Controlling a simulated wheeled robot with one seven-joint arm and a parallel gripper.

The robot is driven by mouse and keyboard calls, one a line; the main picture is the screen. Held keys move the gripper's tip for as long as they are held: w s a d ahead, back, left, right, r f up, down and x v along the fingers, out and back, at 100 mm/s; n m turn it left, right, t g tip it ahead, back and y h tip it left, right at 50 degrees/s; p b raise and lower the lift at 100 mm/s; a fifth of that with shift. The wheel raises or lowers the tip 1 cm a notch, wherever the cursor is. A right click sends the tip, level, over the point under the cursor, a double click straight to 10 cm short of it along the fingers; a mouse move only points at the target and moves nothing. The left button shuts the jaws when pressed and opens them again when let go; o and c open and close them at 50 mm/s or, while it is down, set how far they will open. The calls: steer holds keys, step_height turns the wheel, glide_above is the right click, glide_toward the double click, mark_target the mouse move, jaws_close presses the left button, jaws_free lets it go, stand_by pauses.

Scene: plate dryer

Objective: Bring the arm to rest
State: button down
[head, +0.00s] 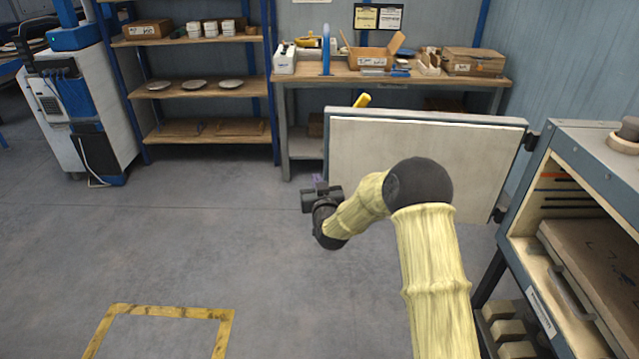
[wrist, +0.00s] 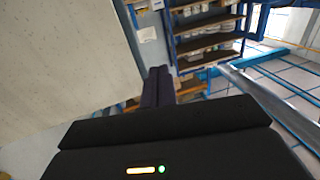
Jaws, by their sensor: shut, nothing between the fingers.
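My arm, in a yellow cover, reaches up from the bottom of the head view and bends left at a black joint. My gripper (head: 319,182) is at its end, in mid-air over the grey floor, left of the open dryer door. In the wrist view the dark fingers of my gripper (wrist: 158,86) lie together with nothing between them. The dryer door (head: 425,165) stands wide open behind my arm, its pale inner face towards me. It also fills the upper left of the wrist view (wrist: 65,55). A yellow handle (head: 362,100) shows above its top edge.
The dryer cabinet (head: 580,135) stands open at the right. A workbench (head: 300,78) with boxes is at the back, beside a shelf rack (head: 200,90) with plates. A white machine (head: 75,110) stands at the left. The floor is free around the yellow marking (head: 175,311).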

steer(key=shift+r, duration=0.1)
steer(key=s+d+r+m+g+h+p, duration=0.1)
steer(key=s+d+r+g+p, duration=0.2)
steer(key=s, duration=1)
steer(key=s+d+r+m+g+h+p, duration=0.1)
steer(key=s+d+r+g+h+p, duration=0.1)
steer(key=s+d+g, duration=0.5)
steer(key=s+d+r+g+h+p, duration=0.1)
steer(key=s+d+r+g+p, duration=0.2)
steer(key=s+d, duration=0.7)
steer(key=s+g+p, duration=0.1)
steer(key=s+p, duration=0.1)
steer(key=s, duration=0.7)
steer(key=shift+d+r+m+g, duration=0.25)
steer(key=shift+r+m+g, duration=0.15)
